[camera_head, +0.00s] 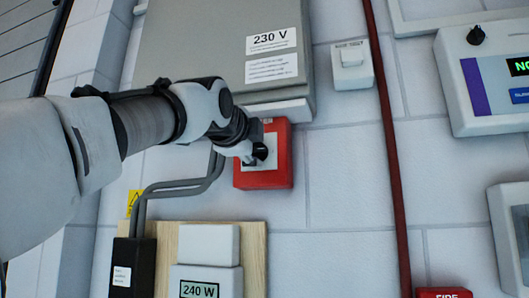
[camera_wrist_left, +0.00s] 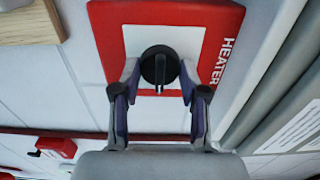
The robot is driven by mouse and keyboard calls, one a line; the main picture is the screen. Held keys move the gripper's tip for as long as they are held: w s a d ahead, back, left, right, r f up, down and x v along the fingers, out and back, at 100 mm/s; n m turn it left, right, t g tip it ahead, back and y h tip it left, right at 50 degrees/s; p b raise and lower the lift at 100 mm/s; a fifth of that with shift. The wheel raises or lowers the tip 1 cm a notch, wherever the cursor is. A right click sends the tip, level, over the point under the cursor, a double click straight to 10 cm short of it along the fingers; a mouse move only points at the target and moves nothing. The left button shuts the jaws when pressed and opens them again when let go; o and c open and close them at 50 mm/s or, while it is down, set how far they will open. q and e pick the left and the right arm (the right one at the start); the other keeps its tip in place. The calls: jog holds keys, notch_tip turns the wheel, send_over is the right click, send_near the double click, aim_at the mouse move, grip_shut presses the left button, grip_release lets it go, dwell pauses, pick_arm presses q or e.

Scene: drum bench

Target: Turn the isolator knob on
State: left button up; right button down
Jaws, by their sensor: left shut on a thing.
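The isolator is a red box (camera_head: 280,143) with a pale plate and a black round knob (camera_head: 261,151), on the tiled wall below a grey cabinet. In the left wrist view the box (camera_wrist_left: 105,40) is lettered HEATER, and the knob (camera_wrist_left: 160,62) has a ridge pointing toward the bottom of the picture. My left gripper (camera_head: 252,153) is at the box front, its fingers shut on the knob, one on each side. In the wrist view its fingertips (camera_wrist_left: 159,72) flank the knob. My right gripper is in neither view.
The grey cabinet (camera_head: 215,40) marked 230 V hangs just above. A white switch (camera_head: 351,64) and a red pipe (camera_head: 389,130) are to the right. Grey cables (camera_head: 180,188) and a board (camera_head: 253,255) with a 240 W display are below. Bare tiles lie between box and pipe.

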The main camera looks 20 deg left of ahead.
pick_arm(q)
jog(key=shift+r, duration=0.3)
jog(key=o, duration=1.1)
jog(key=shift+c, duration=0.2)
jog(key=shift+o, duration=0.5)
jog(key=shift+w+a+f, duration=0.1)
jog(key=shift+w+f, duration=0.15)
jog(key=shift+w, duration=0.05)
jog(key=shift+s, duration=0.1)
